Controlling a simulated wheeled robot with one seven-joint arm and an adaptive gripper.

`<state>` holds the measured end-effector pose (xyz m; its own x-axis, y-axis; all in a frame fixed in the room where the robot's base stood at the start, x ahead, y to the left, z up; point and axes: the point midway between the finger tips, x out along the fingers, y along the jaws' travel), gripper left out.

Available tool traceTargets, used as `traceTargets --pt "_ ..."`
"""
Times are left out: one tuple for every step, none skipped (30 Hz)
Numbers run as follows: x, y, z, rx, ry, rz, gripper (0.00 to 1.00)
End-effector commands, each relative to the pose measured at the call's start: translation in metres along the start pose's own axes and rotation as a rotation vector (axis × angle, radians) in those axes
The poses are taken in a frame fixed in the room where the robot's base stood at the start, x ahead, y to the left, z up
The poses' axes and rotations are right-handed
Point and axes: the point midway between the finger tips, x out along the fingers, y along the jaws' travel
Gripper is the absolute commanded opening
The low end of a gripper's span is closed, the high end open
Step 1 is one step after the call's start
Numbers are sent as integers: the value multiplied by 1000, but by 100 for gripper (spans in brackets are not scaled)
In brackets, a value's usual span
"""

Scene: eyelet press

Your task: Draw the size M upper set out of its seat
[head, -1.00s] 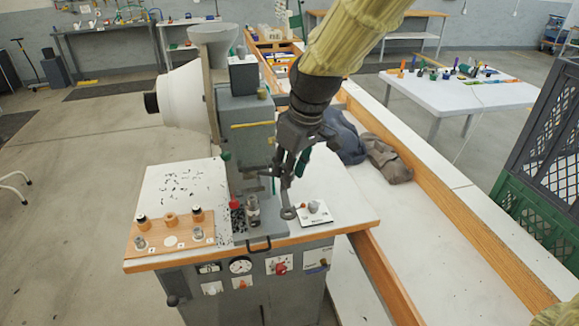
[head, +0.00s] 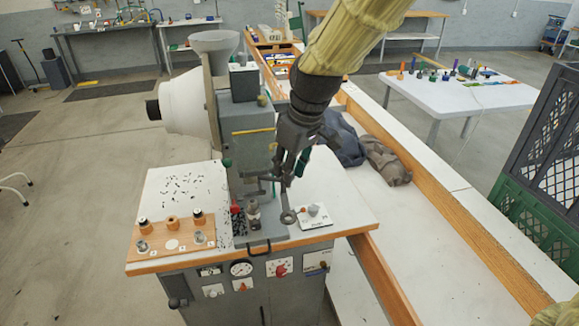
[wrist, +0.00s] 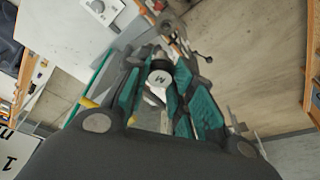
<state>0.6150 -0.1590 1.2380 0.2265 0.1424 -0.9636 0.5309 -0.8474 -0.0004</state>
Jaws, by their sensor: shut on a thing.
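The size M upper set (wrist: 159,79) shows in the wrist view as a round grey piece with an M on its end face, between the green finger pads. My gripper (wrist: 160,95) is shut on it. In the head view my gripper (head: 281,178) points down at the front of the grey eyelet press (head: 246,130), just right of its head. There the set and its seat are hidden or too small to tell, so I cannot tell whether the set is still in the seat.
A wooden board (head: 150,262) with several sets and a pale round spot lies at the table's left. A red-topped piece (head: 235,208) and a metal cylinder (head: 253,212) stand below the press head. A white plate with a grey knob (head: 314,210) lies to the right.

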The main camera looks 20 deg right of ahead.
Motion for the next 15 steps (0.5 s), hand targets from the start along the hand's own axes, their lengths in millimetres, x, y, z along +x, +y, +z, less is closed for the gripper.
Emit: traceTargets --pt "-3 0 -1 0 0 0 0" --pt "-4 0 -1 0 0 0 0" --pt "-5 0 -2 0 0 0 0" --pt "-6 0 -2 0 0 0 0" --pt "-7 0 -2 0 0 0 0" --pt "-8 0 -2 0 0 0 0" --pt "-9 0 -3 0 0 0 0" --pt "-10 0 -3 0 0 0 0" --pt "-11 0 -3 0 0 0 0" --pt "-12 0 -3 0 0 0 0" --pt "-13 0 -4 0 0 0 0" --pt "-14 0 -4 0 0 0 0" --pt "-15 0 -4 0 0 0 0" --pt "-16 0 -4 0 0 0 0" --pt "-17 0 -5 0 0 0 0"
